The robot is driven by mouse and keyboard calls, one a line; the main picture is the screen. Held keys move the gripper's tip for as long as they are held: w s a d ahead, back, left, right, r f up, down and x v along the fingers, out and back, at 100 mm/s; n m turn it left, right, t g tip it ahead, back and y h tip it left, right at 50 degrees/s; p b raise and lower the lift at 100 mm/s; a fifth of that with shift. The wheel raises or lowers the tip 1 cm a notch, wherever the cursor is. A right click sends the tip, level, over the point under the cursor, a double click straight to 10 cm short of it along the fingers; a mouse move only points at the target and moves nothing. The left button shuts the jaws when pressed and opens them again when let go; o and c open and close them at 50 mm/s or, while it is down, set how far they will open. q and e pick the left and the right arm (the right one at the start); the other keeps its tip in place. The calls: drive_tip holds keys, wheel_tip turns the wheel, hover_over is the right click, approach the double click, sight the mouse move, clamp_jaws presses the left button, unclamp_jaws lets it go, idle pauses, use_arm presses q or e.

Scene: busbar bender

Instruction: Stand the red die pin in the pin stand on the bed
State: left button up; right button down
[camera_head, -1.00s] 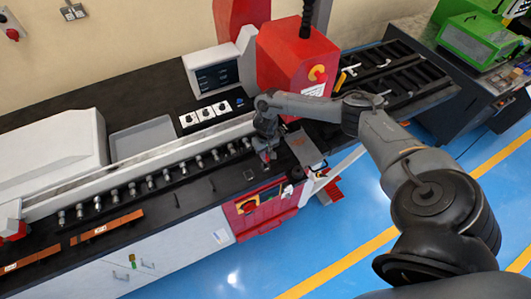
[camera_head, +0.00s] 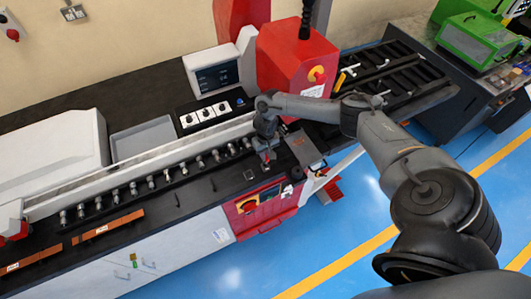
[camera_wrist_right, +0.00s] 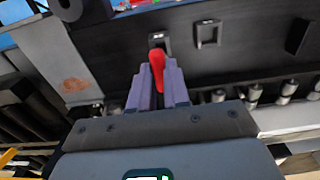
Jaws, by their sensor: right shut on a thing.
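My right gripper (camera_head: 267,154) is over the black bed, beside the red machine head. In the right wrist view the gripper (camera_wrist_right: 158,88) is shut on the red die pin (camera_wrist_right: 157,66), which sticks out past the fingertips. Two small square frames sit on the bed in that view. One (camera_wrist_right: 160,42) is just beyond the pin's tip, and the other (camera_wrist_right: 208,34) is to its right. I cannot tell which is the pin stand, or whether the pin touches the nearer one. In the head view one square frame (camera_head: 249,175) shows left of the gripper. My left gripper is not in view.
A row of metal rollers (camera_head: 132,188) and a long pale rail (camera_head: 140,160) run along the bed to the left. The red machine head (camera_head: 292,62) stands close behind the gripper. A grey plate (camera_head: 302,148) lies to its right. Copper bars (camera_head: 108,227) lie at the front left.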

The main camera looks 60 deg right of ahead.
idle(0.4)
drive_tip(key=shift+p, duration=0.3)
idle(0.5)
drive_tip(key=shift+p, duration=0.5)
drive_tip(key=shift+f, duration=0.15)
idle(0.7)
drive_tip(key=shift+f+b, duration=0.6)
drive_tip(key=shift+f, duration=0.35)
drive_tip(key=shift+f+b, duration=0.5)
drive_tip(key=shift+f, duration=0.4)
drive_tip(key=c, duration=1)
unclamp_jaws()
drive_tip(key=shift+r, duration=0.15)
